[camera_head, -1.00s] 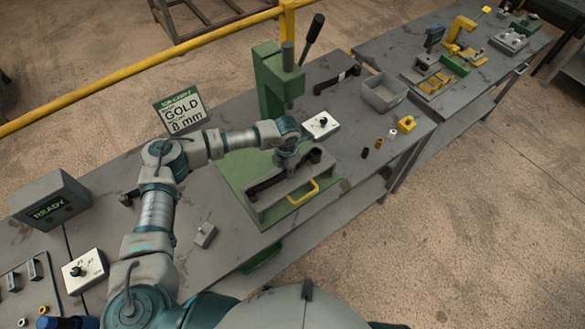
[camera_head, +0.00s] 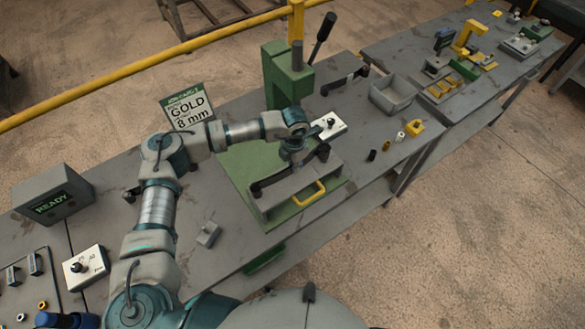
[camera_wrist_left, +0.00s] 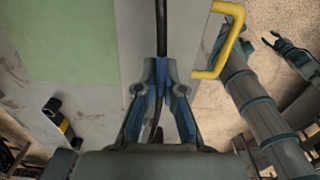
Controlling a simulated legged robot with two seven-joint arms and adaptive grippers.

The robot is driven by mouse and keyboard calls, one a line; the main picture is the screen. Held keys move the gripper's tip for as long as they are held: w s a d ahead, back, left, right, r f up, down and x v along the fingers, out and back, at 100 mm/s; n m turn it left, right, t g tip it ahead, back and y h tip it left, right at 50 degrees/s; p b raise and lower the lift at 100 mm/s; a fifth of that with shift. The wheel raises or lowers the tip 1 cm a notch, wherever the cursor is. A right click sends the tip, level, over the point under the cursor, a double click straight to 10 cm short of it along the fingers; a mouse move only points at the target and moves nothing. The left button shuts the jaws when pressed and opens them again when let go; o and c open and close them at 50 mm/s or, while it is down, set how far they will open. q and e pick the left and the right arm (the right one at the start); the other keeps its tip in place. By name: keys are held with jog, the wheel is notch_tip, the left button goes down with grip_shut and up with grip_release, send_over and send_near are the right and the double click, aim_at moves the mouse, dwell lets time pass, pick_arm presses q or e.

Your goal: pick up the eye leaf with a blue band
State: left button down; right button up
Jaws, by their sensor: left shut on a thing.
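My left gripper (camera_head: 292,158) is shut on a long dark leaf (camera_head: 268,183) above the grey block with a yellow handle (camera_head: 306,194). I cannot tell if the leaf touches the block. In the left wrist view the jaws (camera_wrist_left: 161,88) pinch the leaf, which shows edge-on as a thin black strip (camera_wrist_left: 162,28). Blue shows between and along the fingers; I cannot tell whether it is the band or finger pads. Another dark leaf with a yellow band (camera_wrist_left: 62,122) lies left of the jaws.
A green press (camera_head: 287,75) with a black lever stands behind the block. A GOLD 8 mm sign (camera_head: 187,108) stands left.

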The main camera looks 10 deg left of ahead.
pick_arm(q)
jog(key=s+d+r+b, duration=0.2)
jog(key=s+d+b, duration=0.35)
jog(key=d, duration=0.75)
jog(key=w+a+r+p, duration=0.1)
jog(key=w+a, duration=0.1)
jog(key=a, duration=0.2)
jog(key=w+a+r+p, duration=0.1)
jog(key=w+a+p, duration=0.1)
jog(key=a, duration=0.2)
jog(key=w+a+r+p, duration=0.1)
jog(key=w+a, duration=0.1)
jog(key=a, duration=0.2)
jog(key=shift+w+r, duration=0.25)
jog(key=shift+r, duration=0.1)
jog(key=shift+w+a+r+p, duration=0.1)
jog(key=shift+w+a+p, duration=0.05)
jog(key=shift+a+p, duration=0.2)
pick_arm(e)
jog(key=shift+w+d+f, duration=0.5)
jog(key=shift+d+f, duration=0.05)
jog(key=shift+d, duration=0.1)
jog(key=shift+f, duration=0.1)
